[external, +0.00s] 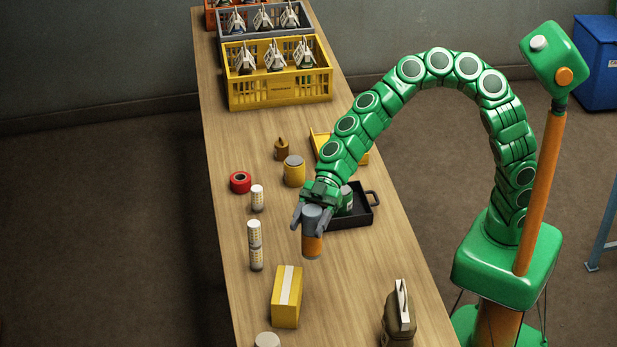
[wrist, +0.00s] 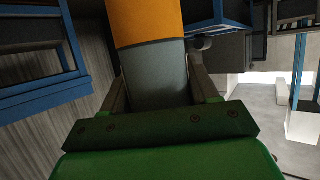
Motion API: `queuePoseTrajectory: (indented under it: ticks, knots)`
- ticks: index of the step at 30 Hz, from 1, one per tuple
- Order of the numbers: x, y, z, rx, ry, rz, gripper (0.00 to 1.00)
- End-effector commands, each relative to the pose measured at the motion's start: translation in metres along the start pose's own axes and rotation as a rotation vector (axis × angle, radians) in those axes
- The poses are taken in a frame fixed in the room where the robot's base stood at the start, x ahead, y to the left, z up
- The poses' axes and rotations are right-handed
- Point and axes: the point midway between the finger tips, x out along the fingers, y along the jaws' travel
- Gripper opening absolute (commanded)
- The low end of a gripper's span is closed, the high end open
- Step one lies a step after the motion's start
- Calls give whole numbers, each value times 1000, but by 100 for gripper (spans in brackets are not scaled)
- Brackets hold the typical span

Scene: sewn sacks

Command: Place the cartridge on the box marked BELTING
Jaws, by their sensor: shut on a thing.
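My gripper (external: 309,228) is shut on the cartridge, an orange cylinder (external: 312,246) with a grey end. The cartridge is upright, grey end up, over the middle of the table; its height above the wood is hard to judge. In the wrist view the cartridge (wrist: 150,35) stands between the two fingers (wrist: 158,82), its grey part gripped and its orange part beyond. A yellow box (external: 287,296) with a pale strip along its top lies on the table, nearer the camera than my gripper. No lettering is readable on it, so I cannot confirm the BELTING mark.
A black tray (external: 352,219) holding a green item is just behind my gripper. White patterned cylinders (external: 255,245), a red ring (external: 240,182) and a yellow canister (external: 294,171) stand left and behind. A brown sack (external: 399,318) is front right. Crates (external: 280,92) stand at the far end.

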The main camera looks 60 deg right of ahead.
Motion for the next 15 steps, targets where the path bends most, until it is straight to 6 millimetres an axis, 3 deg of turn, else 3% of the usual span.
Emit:
queuePoseTrajectory:
  ticks: [15]
  knots:
    - [50,40,32,2,-3,2,16]
